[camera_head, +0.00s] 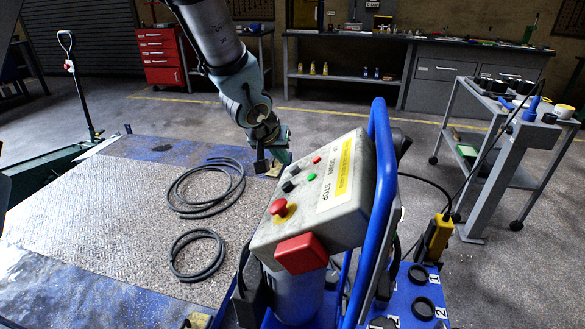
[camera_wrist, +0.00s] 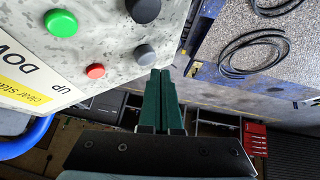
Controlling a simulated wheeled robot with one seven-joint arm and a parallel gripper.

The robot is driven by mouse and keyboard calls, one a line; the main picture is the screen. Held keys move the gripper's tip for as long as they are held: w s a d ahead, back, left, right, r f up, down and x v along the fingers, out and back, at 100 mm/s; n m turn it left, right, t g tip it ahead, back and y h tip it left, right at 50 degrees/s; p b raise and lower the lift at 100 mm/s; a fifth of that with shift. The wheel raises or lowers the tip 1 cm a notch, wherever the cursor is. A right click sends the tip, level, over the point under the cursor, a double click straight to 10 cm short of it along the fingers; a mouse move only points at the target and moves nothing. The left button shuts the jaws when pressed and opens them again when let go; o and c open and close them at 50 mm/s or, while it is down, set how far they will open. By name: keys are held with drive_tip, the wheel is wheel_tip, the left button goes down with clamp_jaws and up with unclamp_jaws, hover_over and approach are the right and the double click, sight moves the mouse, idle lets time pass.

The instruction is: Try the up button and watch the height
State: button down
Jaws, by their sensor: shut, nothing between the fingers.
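The grey control box (camera_head: 300,205) stands on a post beside a blue tubular rail. Its sloped face has black buttons (camera_head: 288,186), a green button (camera_head: 311,177), a small red button (camera_head: 316,159) and a red mushroom button (camera_head: 278,208). The wrist view shows the UP label (camera_wrist: 39,88) by the small red button (camera_wrist: 95,71), with a dark button (camera_wrist: 145,54) farther right. Which button is up I cannot tell for sure. My gripper (camera_head: 268,160) is shut and empty beyond the box. Its green fingertips (camera_wrist: 153,78) appear close to the dark button; contact is unclear.
A metal platform (camera_head: 95,215) bears two coils of black hose (camera_head: 205,188). The blue rail (camera_head: 382,160) rises beside the box. A yellow pendant (camera_head: 437,238) and a grey trolley (camera_head: 500,110) stand to the right. Open floor lies behind.

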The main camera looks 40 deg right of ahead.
drive_tip(key=shift+s+f, duration=0.1)
drive_tip(key=shift+f, duration=0.1)
drive_tip(key=shift+s+d+f+b, duration=0.15)
drive_tip(key=shift+b, duration=0.4)
drive_tip(key=shift+s+d+f+b, duration=0.15)
drive_tip(key=shift+s+f+b, duration=0.1)
drive_tip(key=shift+f+b, duration=0.3)
idle(0.8)
drive_tip(key=shift+r, duration=0.15)
idle(1.7)
drive_tip(key=shift+w+a+r+p, duration=0.3)
drive_tip(key=shift+w+r+p, duration=0.15)
drive_tip(key=shift+r+p, duration=0.4)
drive_tip(key=w+r+p, duration=0.1)
drive_tip(key=a+r+p, duration=0.1)
drive_tip(key=p, duration=0.1)
drive_tip(key=w+r+p, duration=0.1)
drive_tip(key=p, duration=0.1)
drive_tip(key=shift+w+a+r, duration=0.3)
drive_tip(key=shift+r, duration=0.05)
